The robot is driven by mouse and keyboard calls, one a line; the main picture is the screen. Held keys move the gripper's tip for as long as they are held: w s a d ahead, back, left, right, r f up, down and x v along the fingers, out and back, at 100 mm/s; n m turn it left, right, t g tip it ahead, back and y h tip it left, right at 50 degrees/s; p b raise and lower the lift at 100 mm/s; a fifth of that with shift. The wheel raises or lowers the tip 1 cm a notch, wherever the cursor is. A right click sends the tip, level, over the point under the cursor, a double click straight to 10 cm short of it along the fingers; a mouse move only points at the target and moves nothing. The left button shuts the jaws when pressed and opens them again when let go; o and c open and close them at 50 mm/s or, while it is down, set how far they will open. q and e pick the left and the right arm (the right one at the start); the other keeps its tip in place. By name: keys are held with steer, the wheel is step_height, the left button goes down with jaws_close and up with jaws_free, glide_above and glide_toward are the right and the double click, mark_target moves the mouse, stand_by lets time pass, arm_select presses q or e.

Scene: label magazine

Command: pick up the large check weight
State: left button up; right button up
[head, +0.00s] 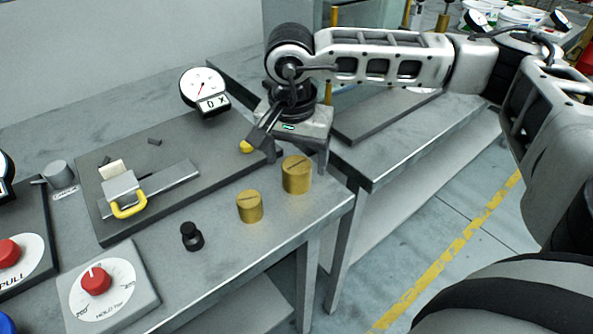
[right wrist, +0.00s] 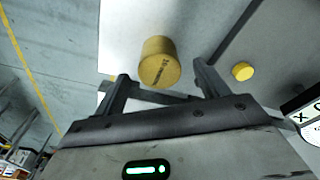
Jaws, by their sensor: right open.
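The large check weight, a brass cylinder with a slot across its top (head: 296,175), stands upright near the right end of the bench. My right gripper (head: 288,152) is open just behind and above it, with its fingers pointing down. My left gripper is not in view.
A small black knobbed piece (head: 192,237) stands left of the smaller weight. Behind are a dark plate (head: 215,135) with a yellow-handled clamp (head: 128,208), a yellow knob (head: 246,146) and a dial gauge (head: 203,90). The bench's right edge lies close to the large weight.

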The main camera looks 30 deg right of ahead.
mark_target(296, 164)
steer(key=shift+d+f, duration=0.15)
steer(key=shift+f, duration=1.6)
steer(key=c, duration=1.5)
steer(key=shift+w+r, duration=0.15)
jaws_close()
